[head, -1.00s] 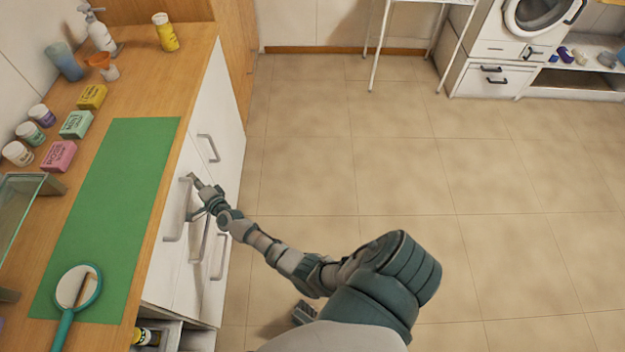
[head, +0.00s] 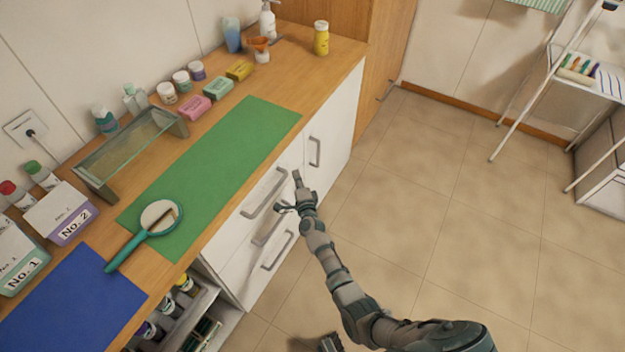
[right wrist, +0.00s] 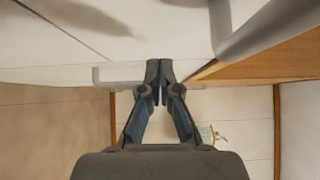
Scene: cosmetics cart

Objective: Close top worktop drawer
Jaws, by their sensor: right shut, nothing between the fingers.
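The top worktop drawer (head: 243,212) has a white front with a grey bar handle (head: 264,193), just below the wooden worktop edge. Its front looks about flush with the cabinet, and I see no open gap above it. My right gripper (head: 296,176) is shut and empty, near the right end of that handle. In the right wrist view its fingertips (right wrist: 159,66) meet in front of the white fronts; whether they touch cannot be told. A large grey handle part (right wrist: 262,28) is at the upper right there.
Lower drawers with handles (head: 278,250) and a door handle (head: 315,152) are close by. The worktop bears a green mat (head: 225,165), a hand mirror (head: 160,217), a glass shelf (head: 130,150) and a blue mat (head: 70,305).

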